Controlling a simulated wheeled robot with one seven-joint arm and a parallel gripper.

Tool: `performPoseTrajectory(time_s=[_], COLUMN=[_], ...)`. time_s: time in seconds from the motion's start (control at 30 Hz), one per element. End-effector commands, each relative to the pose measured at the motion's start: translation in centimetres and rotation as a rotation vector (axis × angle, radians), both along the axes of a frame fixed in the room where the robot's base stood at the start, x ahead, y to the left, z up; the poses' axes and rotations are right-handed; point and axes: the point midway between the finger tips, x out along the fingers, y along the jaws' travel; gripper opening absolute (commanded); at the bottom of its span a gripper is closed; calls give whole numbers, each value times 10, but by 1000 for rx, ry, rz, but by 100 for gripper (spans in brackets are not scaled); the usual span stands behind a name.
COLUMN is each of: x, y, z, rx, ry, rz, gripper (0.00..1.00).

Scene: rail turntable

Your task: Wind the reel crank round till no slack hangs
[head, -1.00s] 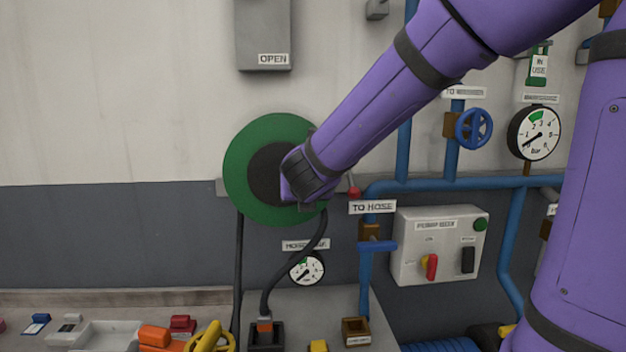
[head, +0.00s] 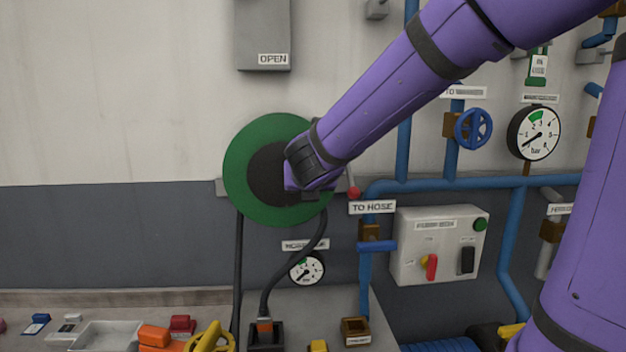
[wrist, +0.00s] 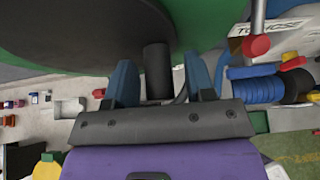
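The green reel (head: 245,160) with a dark round hub (head: 266,176) is mounted on the wall, left of centre in the head view. My wrist covers its right side. In the wrist view a dark crank handle (wrist: 157,72) stands between the two blue fingers of my gripper (wrist: 159,64). The fingers look apart, with a gap beside the handle, at least on the right. A black hose (head: 238,265) hangs nearly straight from the reel's left side. Another black length (head: 293,260) curves from its right side down to a dark socket (head: 266,334).
A red-knobbed lever (head: 353,188) is close to the right of my wrist. Blue pipes (head: 430,185), a switch box (head: 438,245) and a gauge (head: 307,269) are right and below. A bench with a grey tray (head: 108,336) and small coloured items lies at lower left.

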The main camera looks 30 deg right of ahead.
Motion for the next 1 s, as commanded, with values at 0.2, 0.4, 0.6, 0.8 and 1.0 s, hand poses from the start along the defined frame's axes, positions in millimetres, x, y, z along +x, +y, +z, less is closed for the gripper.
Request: performPoseTrajectory(time_s=[0.2, 0.4, 0.6, 0.8, 1.0], x=[0, -3, -15, -28, -40], y=[1, 2, 8, 13, 18], z=[-1, -1, -1, -1, -1], rx=[0, 0, 1, 0, -1], ry=[2, 2, 2, 2, 1], rz=[2, 3, 4, 4, 4], gripper=[68, 68, 68, 68, 68])
